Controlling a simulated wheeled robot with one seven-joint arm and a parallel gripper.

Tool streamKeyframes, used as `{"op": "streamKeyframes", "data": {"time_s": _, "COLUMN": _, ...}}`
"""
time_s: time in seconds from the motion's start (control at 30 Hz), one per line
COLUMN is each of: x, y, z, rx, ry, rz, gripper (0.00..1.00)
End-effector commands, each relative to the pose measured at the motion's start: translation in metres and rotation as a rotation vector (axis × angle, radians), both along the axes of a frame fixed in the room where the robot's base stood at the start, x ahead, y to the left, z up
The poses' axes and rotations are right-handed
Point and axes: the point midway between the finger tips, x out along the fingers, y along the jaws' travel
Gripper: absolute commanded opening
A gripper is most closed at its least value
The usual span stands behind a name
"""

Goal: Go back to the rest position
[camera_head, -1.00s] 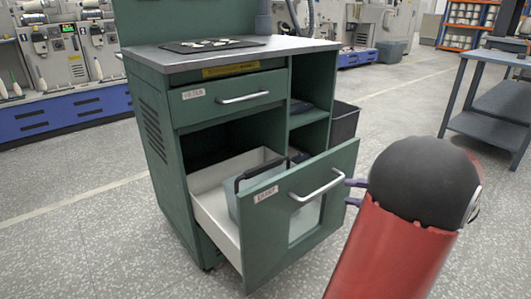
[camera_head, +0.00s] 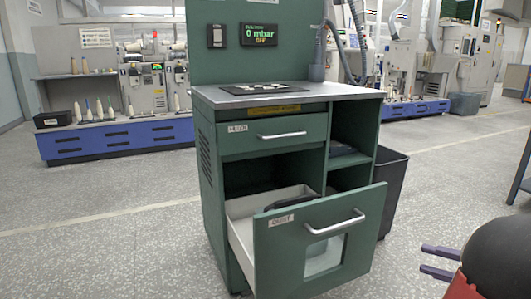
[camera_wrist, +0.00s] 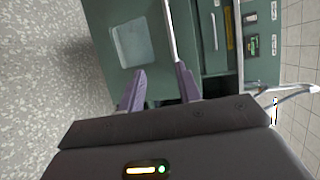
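My gripper (camera_head: 440,261) is at the lower right in the head view, with its two purple fingers apart and nothing between them. It is to the right of the green cabinet's open lower drawer (camera_head: 275,262) and clear of it. In the wrist view my gripper (camera_wrist: 160,82) also shows its fingers spread, pointing towards the drawer front (camera_wrist: 105,20) and its handle (camera_wrist: 170,30). The drawer is pulled out, with a dark handle-like item (camera_head: 293,202) partly visible inside.
The green cabinet (camera_head: 208,185) has a shut upper drawer (camera_head: 262,137) and a grey worktop (camera_head: 350,92). A dark bin (camera_head: 392,190) stands at its right side. Blue-based machines (camera_head: 110,140) stand behind. The floor at left and right is open.

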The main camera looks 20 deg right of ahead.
Motion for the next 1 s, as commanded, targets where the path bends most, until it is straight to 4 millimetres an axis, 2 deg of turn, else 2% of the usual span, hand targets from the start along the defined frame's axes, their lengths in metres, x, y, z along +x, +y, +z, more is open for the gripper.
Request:
{"op": "streamKeyframes", "data": {"time_s": 0.07, "x": 0.003, "y": 0.004, "z": 0.002, "rx": -0.003, "ry": 0.006, "rz": 0.012, "gripper": 0.34}}
{"op": "streamKeyframes", "data": {"time_s": 0.27, "x": 0.02, "y": 0.034, "z": 0.008, "rx": -0.023, "ry": 0.079, "rz": 0.084, "gripper": 0.34}}
{"op": "streamKeyframes", "data": {"time_s": 0.47, "x": 0.038, "y": 0.077, "z": 0.014, "rx": -0.066, "ry": 0.18, "rz": 0.185, "gripper": 0.34}}
{"op": "streamKeyframes", "data": {"time_s": 0.67, "x": 0.052, "y": 0.142, "z": 0.021, "rx": -0.168, "ry": 0.324, "rz": 0.324, "gripper": 0.34}}
{"op": "streamKeyframes", "data": {"time_s": 0.77, "x": 0.053, "y": 0.181, "z": 0.025, "rx": -0.263, "ry": 0.409, "rz": 0.408, "gripper": 0.34}}
{"op": "streamKeyframes", "data": {"time_s": 0.9, "x": 0.042, "y": 0.245, "z": 0.032, "rx": -0.496, "ry": 0.531, "rz": 0.538, "gripper": 0.34}}
{"op": "streamKeyframes", "data": {"time_s": 1.0, "x": 0.027, "y": 0.281, "z": 0.037, "rx": -0.715, "ry": 0.577, "rz": 0.604, "gripper": 0.34}}
